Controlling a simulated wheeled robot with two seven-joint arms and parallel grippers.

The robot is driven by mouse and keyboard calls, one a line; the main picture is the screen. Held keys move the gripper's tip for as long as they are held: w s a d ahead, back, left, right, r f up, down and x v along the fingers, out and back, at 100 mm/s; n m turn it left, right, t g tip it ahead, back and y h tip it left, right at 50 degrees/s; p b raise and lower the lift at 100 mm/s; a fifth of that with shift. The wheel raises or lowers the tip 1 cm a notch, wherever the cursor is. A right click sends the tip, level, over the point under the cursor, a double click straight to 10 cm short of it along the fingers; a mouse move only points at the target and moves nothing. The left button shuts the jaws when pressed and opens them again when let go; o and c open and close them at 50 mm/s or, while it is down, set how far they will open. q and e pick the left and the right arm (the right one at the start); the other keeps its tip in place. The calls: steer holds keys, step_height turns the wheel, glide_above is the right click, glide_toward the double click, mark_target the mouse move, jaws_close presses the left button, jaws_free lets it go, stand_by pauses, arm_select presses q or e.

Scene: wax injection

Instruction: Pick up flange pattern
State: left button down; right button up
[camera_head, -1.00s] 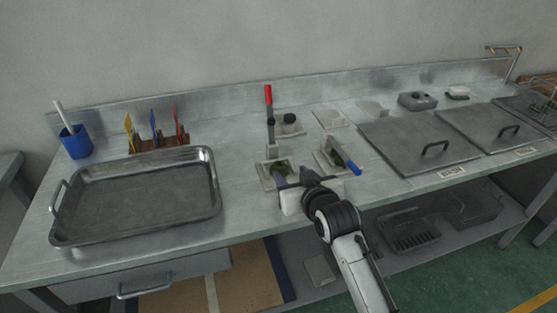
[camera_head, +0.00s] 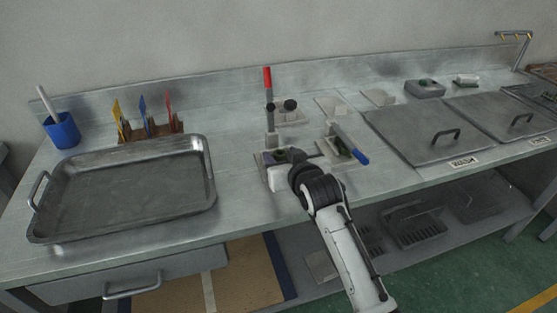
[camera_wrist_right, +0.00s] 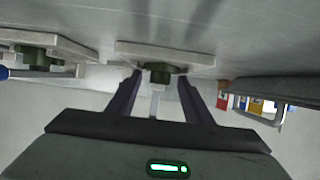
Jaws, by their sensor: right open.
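A dark green piece, which looks like the flange pattern (camera_wrist_right: 158,74), sits on a pale square plate (camera_wrist_right: 190,57) in the right wrist view. A pale stem runs from it toward the camera. My right gripper (camera_wrist_right: 158,82) is open, with its two dark fingers on either side of the green piece and no clear contact visible. In the head view, my right gripper (camera_head: 279,158) is low over the front middle plate and hides much of it. A second green piece (camera_wrist_right: 40,57) sits on another plate beside it. My left gripper is not in view.
A blue-handled tool (camera_head: 350,146) lies over the plate to the right, and a red-handled one (camera_head: 268,90) stands behind my gripper. A metal tray (camera_head: 125,190) is at left. Lidded wells (camera_head: 420,132) are at right. Bare bench lies between tray and plates.

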steer(key=shift+s, duration=0.1)
steer(key=c, duration=1.1)
